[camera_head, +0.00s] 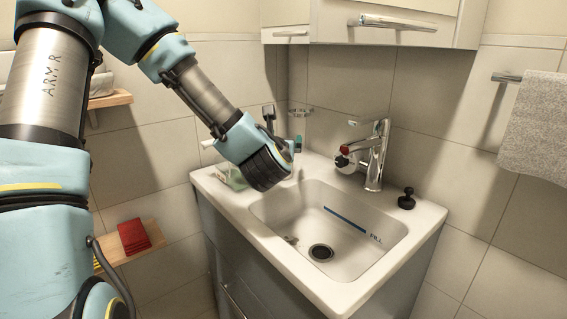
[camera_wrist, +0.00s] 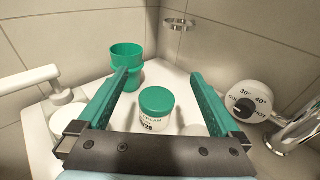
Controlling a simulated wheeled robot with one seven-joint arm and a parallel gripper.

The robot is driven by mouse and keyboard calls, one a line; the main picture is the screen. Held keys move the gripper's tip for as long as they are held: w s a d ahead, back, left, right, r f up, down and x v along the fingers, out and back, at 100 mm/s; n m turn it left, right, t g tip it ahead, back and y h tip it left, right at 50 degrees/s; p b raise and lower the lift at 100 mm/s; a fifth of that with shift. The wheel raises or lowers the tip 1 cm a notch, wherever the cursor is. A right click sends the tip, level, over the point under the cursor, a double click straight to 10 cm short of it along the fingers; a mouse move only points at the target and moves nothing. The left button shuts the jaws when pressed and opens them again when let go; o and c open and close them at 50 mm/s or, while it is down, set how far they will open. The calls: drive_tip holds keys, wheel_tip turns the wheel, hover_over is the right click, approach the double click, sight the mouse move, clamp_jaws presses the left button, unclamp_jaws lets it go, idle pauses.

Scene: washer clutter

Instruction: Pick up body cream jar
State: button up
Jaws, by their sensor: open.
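The body cream jar (camera_wrist: 157,108) is a small white jar with a green lid and dark print. In the wrist view it stands upright on the white sink top (camera_wrist: 180,82), between my fingers and a little beyond the gripper's dark crossbar. My gripper (camera_wrist: 160,82) is open, with one green finger to each side of the jar. The fingers do not appear to touch it. In the head view my arm's end hangs over the back left corner of the sink and hides the jar.
A green cup (camera_wrist: 127,60) stands behind the jar. A white pump dispenser (camera_wrist: 68,115) is at left. The faucet (camera_head: 375,155) with its temperature knob (camera_wrist: 243,105) is at right. A black stopper (camera_head: 407,199) lies on the right rim. The basin (camera_head: 325,235) is open in front.

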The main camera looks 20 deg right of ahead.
wheel_tip(320, 180, down, 7)
drive_tip(key=shift+f+b, duration=0.1)
drive_tip(key=shift+b, duration=0.2)
drive_tip(key=shift+x, duration=1)
drive_tip(key=shift+p+x, duration=0.75)
drive_tip(key=shift+x, duration=2)
drive_tip(key=c, duration=1.4)
drive_tip(key=shift+o, duration=0.2)
